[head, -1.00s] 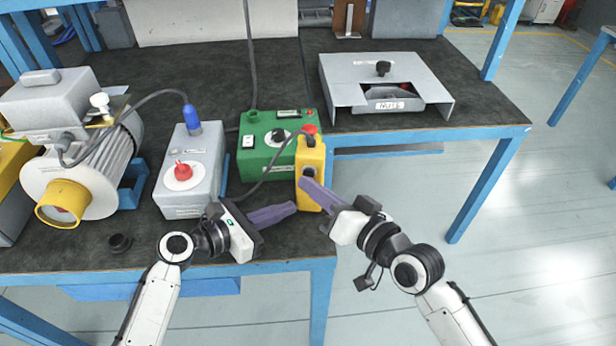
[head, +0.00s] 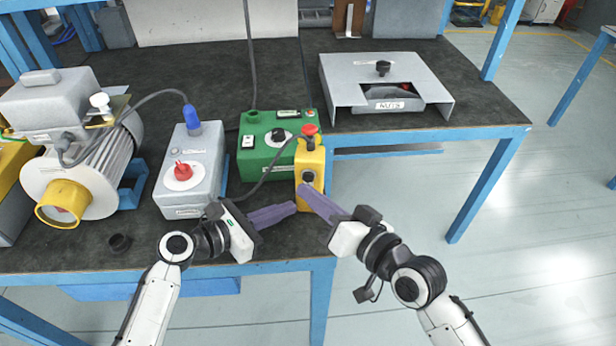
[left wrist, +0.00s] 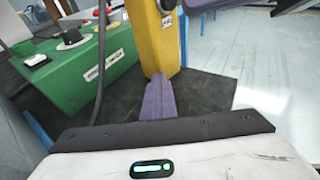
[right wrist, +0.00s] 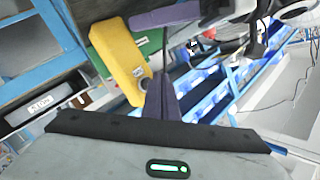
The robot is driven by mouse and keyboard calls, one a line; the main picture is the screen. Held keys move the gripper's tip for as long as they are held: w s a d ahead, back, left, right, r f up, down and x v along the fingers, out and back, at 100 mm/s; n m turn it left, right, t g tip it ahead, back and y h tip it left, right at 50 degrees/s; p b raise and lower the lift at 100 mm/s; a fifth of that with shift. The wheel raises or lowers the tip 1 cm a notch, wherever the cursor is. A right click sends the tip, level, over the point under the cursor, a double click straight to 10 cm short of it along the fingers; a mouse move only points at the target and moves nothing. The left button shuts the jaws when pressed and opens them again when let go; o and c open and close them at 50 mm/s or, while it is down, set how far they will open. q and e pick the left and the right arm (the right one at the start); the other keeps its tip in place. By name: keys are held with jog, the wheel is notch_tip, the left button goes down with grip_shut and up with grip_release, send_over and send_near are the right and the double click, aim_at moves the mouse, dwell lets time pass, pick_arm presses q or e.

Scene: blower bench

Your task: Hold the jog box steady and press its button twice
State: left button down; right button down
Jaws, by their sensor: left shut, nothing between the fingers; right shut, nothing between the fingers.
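The yellow jog box (head: 312,158) stands upright at the bench's front edge, before the green box. The right wrist view also shows the jog box (right wrist: 120,62).
A green control box (head: 270,150) stands behind, with a cable running to the jog box. A grey box with a red knob (head: 190,165) and a blower motor (head: 90,170) stand left. A grey metal cover (head: 385,75) lies at the back right. Open floor lies right of the bench.

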jog(key=shift+s, duration=0.1)
jog(key=shift+s+a, duration=0.25)
jog(key=shift+s, duration=0.95)
jog(key=shift+s+a, duration=0.25)
jog(key=shift+s, duration=0.9)
dwell(1.2)
jog(key=s, duration=0.3)
jog(key=shift+s+a, duration=0.35)
jog(key=shift+a, duration=0.05)
jog(key=shift+w, duration=0.1)
jog(key=w+d, duration=0.2)
jog(key=w, duration=0.6)
jog(key=shift+w, duration=0.25)
dwell(1.8)
jog(key=shift+w, duration=0.4)
